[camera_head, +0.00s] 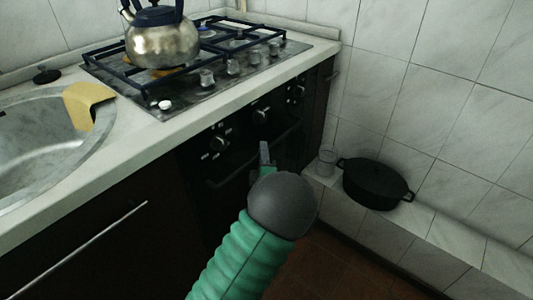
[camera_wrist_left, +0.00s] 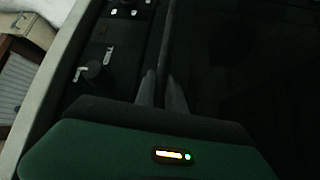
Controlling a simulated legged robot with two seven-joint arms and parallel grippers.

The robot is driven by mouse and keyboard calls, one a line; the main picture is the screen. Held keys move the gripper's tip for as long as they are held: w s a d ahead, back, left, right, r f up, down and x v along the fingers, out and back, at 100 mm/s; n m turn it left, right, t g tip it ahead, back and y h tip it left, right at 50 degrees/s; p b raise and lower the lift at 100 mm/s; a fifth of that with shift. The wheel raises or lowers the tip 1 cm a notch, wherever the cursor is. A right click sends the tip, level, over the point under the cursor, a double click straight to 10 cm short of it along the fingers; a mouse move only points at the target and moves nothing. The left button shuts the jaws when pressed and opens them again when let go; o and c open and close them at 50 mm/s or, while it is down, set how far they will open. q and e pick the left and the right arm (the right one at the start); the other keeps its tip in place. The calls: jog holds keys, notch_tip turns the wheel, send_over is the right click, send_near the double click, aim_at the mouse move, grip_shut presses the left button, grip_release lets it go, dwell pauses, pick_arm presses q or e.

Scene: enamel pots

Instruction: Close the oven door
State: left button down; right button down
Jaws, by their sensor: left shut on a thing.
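The oven (camera_head: 240,150) is built in under the hob, with a dark front and a row of knobs. Its door (camera_head: 222,208) is dark, and my arm hides much of it; I cannot tell whether it stands slightly open. The door handle (camera_head: 228,178) is a dark bar along the top of the door. My left gripper (camera_head: 265,154) is at this handle, its far part hidden behind my wrist. In the left wrist view, the fingers (camera_wrist_left: 161,92) are shut on the long thin handle bar (camera_wrist_left: 172,38), beside the knob panel. My right gripper is not in view.
A metal kettle (camera_head: 160,42) stands on the gas hob (camera_head: 185,95). A sink (camera_head: 40,135) with a yellow cloth (camera_head: 88,103) is at left. A black pot (camera_head: 375,184) and a glass (camera_head: 327,160) stand on the low tiled ledge (camera_head: 425,225) at right.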

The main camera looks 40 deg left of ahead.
pick_arm(q)
jog(key=c, duration=1.4)
grip_release()
jog(key=shift+s+a, duration=0.2)
jog(key=shift+a, duration=0.2)
jog(key=shift+d, duration=0.15)
jog(key=shift+s+d+f, duration=0.2)
jog(key=shift+s, duration=0.05)
jog(key=p+v, duration=0.3)
jog(key=v, duration=1.3)
jog(key=shift+p, duration=0.3)
jog(key=shift+w+d, duration=0.1)
